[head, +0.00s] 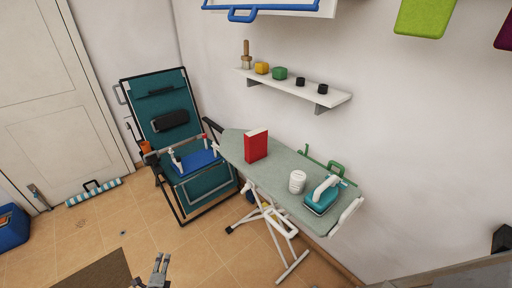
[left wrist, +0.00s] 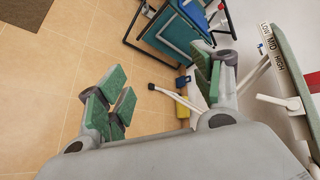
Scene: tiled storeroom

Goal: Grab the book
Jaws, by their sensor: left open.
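A red book (head: 256,146) stands upright on the grey-green ironing board (head: 232,143), towards its left end. My left gripper (head: 159,266) shows at the bottom of the head view, well below and left of the book, apart from it. The board's edge (left wrist: 290,60) shows at the right of that view, with a small red patch that I cannot identify for sure. My right gripper is not in view.
A white jar (head: 297,181) and a teal iron (head: 322,196) stand on the board right of the book. A teal folding chair (head: 165,125) stands behind its left end. A wall shelf (head: 296,87) holds small items above. The tiled floor (head: 195,255) in front is mostly clear.

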